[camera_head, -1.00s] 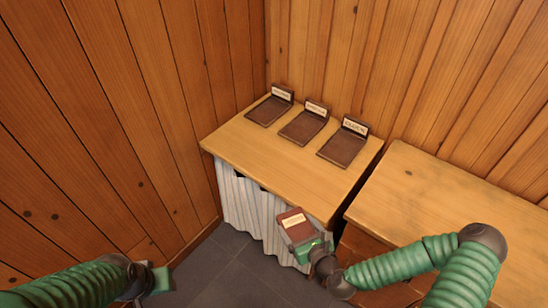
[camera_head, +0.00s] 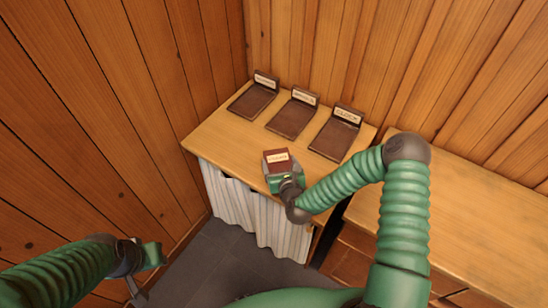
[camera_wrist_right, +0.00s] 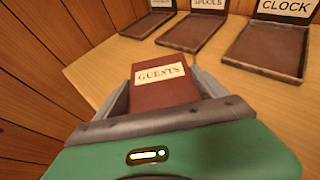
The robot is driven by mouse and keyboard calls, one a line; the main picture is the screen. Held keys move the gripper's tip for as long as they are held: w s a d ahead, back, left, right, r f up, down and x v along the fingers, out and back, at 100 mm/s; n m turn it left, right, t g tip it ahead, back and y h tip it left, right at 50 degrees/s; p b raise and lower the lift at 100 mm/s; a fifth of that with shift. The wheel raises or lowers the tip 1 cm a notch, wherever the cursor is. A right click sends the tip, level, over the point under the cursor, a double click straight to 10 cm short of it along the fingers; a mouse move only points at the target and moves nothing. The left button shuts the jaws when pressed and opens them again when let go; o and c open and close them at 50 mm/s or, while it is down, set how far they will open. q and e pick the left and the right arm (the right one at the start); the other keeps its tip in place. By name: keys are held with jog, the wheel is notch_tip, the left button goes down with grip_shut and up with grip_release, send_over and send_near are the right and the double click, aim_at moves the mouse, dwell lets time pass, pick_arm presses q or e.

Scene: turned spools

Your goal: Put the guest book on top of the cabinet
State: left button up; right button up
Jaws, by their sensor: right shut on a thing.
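The guest book (camera_wrist_right: 163,85) is a small red-brown book with a white label reading "GUESTS". My right gripper (camera_head: 284,174) is shut on it, with a finger on each side in the right wrist view. In the head view the book (camera_head: 277,159) is over the front edge of a curtain-fronted unit with a wooden top (camera_head: 215,140); I cannot tell whether it touches the top. A second wooden unit with drawers (camera_head: 352,254) stands to the right, partly hidden by my right arm. I cannot tell which is the cabinet. My left gripper (camera_head: 146,268) is at lower left, away from both.
Three brown trays with upright labels stand along the back: a left one (camera_head: 251,101), a middle one (camera_head: 291,119) marked "SPOOLS" and a right one (camera_head: 334,140) marked "CLOCK". The wooden top in front of them is clear. Plank walls close the back and left.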

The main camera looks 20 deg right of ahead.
aim_at(277, 157)
jog(key=x, duration=0.2)
jog(key=r+x, duration=0.1)
jog(key=x, duration=0.2)
jog(key=shift+w+a, duration=0.1)
jog(key=shift+w, duration=0.3)
jog(key=f, duration=0.3)
jog(key=shift+s+d+f, duration=0.2)
jog(key=shift+s+d, duration=0.1)
jog(key=shift+a, duration=0.15)
